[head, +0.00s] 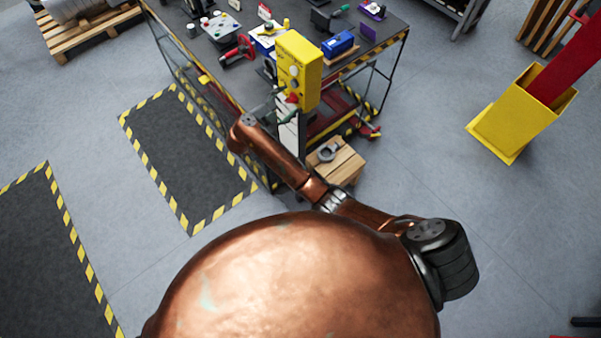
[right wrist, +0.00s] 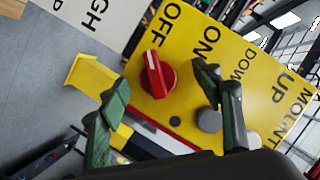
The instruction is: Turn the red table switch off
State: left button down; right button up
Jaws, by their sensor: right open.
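The red switch (right wrist: 157,75) is a round knob with a raised grip and a white line, on a yellow control box (right wrist: 190,72). The line runs nearly upright in the right wrist view; I cannot surely tell which label it marks. OFF and ON are printed beside the knob. My right gripper (right wrist: 163,84) is open, its green fingers on either side of the knob with visible gaps. In the head view, the box (head: 299,65) stands at the table corner, with the red knob (head: 292,98) low on its face and the right gripper (head: 279,104) close before it. My left gripper is not in view.
Grey round buttons (right wrist: 209,120) sit beside the switch. The table (head: 376,32) holds tools, a blue box (head: 338,44) and a red-handled valve (head: 238,50). A yellow post base (head: 505,120) is at right.

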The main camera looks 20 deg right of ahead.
jog(key=b+v, duration=0.2)
jog(key=v, duration=0.6)
jog(key=w+d+f+n+t+h+b, duration=0.1)
jog(key=d+f+n+t+b, duration=0.25)
jog(key=f, duration=0.35)
jog(key=w+d+f+n+t+b, duration=0.1)
jog(key=d+f+n+t+b, duration=0.15)
jog(key=d+f, duration=0.4)
jog(key=s+f+n+t+y+b, duration=0.1)
jog(key=s+f+n+y, duration=0.1)
jog(key=f, duration=0.7)
jog(key=s+a+f+n+y+b, duration=0.1)
jog(key=s+f+n+y+b, duration=0.1)
jog(key=f, duration=0.7)
jog(key=s+a+f+n+t+y+b, duration=0.1)
jog(key=s+f+n+y, duration=0.2)
jog(key=f+n+y, duration=0.3)
jog(key=shift+s+f+t+b, duration=0.15)
jog(key=shift+f+t+b, duration=0.15)
jog(key=shift+f, duration=1.7)
